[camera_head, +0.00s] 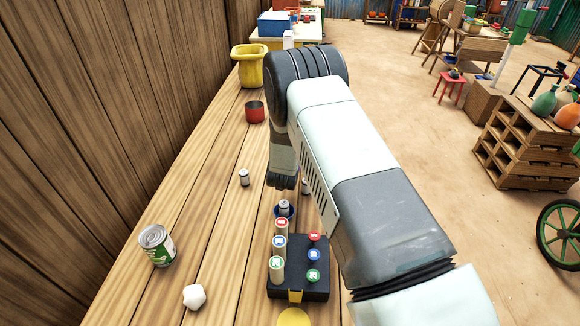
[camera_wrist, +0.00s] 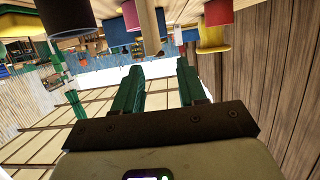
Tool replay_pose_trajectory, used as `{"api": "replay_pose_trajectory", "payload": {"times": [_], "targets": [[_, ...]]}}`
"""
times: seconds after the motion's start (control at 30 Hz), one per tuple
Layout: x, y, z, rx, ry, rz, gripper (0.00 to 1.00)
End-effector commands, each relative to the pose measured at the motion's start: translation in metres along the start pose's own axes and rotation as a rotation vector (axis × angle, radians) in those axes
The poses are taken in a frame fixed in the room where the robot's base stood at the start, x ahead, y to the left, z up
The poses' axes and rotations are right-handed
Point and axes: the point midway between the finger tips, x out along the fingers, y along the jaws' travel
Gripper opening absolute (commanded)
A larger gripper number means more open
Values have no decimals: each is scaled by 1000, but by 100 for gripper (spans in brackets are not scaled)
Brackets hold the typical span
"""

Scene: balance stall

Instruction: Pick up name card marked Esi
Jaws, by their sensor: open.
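I cannot make out a card marked Esi in either view. A small white upright thing (camera_head: 288,39) stands at the far end of the bench in the head view; no lettering on it can be read. My gripper (camera_wrist: 158,85) shows in the wrist view as two green fingers set apart, with nothing between them. In the head view, the dark end of my arm points down over the bench, beyond the black tray; the fingertips are hard to make out there.
A black tray (camera_head: 287,291) holds several colour-topped pegs. A green-labelled can (camera_head: 157,246), a white lump (camera_head: 194,296), a small grey cylinder (camera_head: 244,177), a red cup (camera_head: 256,112) and a yellow bucket (camera_head: 249,66) stand on the bench. A wooden wall runs along the left.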

Motion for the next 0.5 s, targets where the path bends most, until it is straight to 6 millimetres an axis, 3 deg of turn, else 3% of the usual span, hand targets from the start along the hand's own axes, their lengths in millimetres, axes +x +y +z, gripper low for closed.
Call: {"api": "replay_pose_trajectory", "payload": {"times": [0.27,0.5], "targets": [[13,1,39,1,-1,1,41],[39,0,35,2,1,0,41]]}}
